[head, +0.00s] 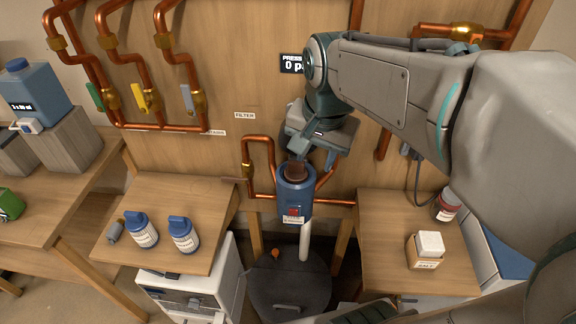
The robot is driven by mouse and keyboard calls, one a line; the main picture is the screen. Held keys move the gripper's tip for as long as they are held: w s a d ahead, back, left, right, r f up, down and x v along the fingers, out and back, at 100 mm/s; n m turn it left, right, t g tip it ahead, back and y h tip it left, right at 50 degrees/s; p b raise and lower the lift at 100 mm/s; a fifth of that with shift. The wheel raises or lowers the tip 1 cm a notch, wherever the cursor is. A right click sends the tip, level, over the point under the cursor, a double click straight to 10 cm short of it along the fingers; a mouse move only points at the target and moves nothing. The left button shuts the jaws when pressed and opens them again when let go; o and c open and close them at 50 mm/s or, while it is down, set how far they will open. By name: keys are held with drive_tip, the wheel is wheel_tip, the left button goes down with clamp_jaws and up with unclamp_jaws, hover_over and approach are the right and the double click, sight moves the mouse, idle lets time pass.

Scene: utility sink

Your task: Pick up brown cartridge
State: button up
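The brown cartridge (297,171) stands upright in the open top of the blue filter housing (294,198) at the middle of the head view. Only its brown upper end shows; the rest is hidden inside the housing. My gripper (305,158) points down directly over the housing, with its fingers at the cartridge's top. The fingers are small and partly hidden by the gripper's body, so I cannot tell whether they touch or close on the cartridge.
Copper pipes (248,165) run beside the housing on the wooden wall. A white pipe (305,242) hangs below it, above a dark round lid (290,285). Blue-capped bottles (183,235) stand on the left table; a small box (426,251) and a jar (446,207) are on the right table.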

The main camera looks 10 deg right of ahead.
drive_tip(key=w+m+g+b, duration=0.1)
drive_tip(key=w+m, duration=0.6)
drive_tip(key=w, duration=0.1)
drive_tip(key=m+g+h+b, duration=0.1)
drive_tip(key=m+g+h, duration=0.1)
drive_tip(key=m, duration=0.5)
approach(296, 162)
drive_tip(key=f, duration=0.1)
drive_tip(key=d+f, duration=0.1)
drive_tip(key=f, duration=0.1)
drive_tip(key=shift+f+p, duration=0.2)
drive_tip(key=shift+p, duration=0.1)
drive_tip(key=shift+s+d+f+p, duration=0.15)
drive_tip(key=shift+f+p, duration=0.2)
drive_tip(key=shift+f, duration=1.05)
drive_tip(key=shift+s+d+f+p, duration=0.1)
drive_tip(key=shift+s+f+p, duration=0.15)
drive_tip(key=shift+f, duration=1.1)
clamp_jaws()
